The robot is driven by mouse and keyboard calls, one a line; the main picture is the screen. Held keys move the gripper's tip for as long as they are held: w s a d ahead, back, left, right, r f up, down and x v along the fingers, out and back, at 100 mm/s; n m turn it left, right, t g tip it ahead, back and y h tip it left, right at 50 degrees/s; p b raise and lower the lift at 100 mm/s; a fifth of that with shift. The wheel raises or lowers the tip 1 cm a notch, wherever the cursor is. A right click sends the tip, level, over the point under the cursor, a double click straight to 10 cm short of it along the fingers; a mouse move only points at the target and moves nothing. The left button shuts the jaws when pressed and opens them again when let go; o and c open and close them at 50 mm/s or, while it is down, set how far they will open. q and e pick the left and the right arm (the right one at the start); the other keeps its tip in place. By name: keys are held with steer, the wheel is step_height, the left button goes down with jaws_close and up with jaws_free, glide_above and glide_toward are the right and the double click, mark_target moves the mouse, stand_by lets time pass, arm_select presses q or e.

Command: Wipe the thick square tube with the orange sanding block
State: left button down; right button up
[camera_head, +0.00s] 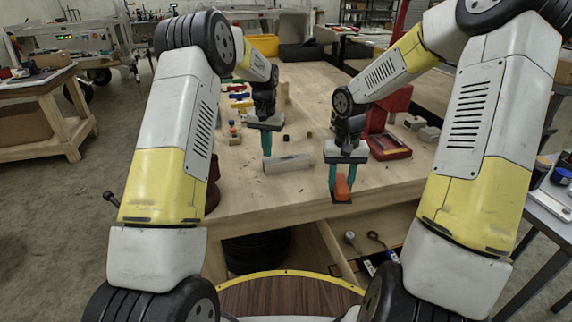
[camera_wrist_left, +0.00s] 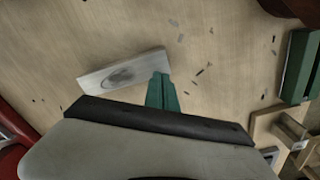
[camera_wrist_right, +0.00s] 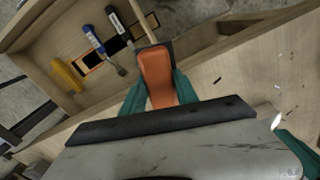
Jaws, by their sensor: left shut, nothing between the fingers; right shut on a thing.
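The thick square tube (camera_head: 288,164) is a pale grey bar lying on the wooden workbench. In the left wrist view the tube (camera_wrist_left: 120,72) shows a dark smudge on its upper face. My left gripper (camera_head: 267,157) is shut and empty, its teal fingers just beside the tube's far left part; I cannot tell whether they touch it. The orange sanding block (camera_head: 343,187) is held between the teal fingers of my right gripper (camera_head: 341,196), near the bench's front edge, right of the tube. In the right wrist view the block (camera_wrist_right: 156,78) sticks out past the fingertips.
A red tray (camera_head: 388,148) and grey blocks lie at the bench's right. Several small coloured parts lie at its left back. Small dark flecks dot the bench top (camera_head: 250,191). An open drawer (camera_wrist_right: 38,32) below the front edge holds tools.

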arm_select(q)
steer(key=shift+f, duration=0.6)
stand_by(0.4)
steer(key=shift+r, duration=3)
steer(key=shift+r, duration=0.1)
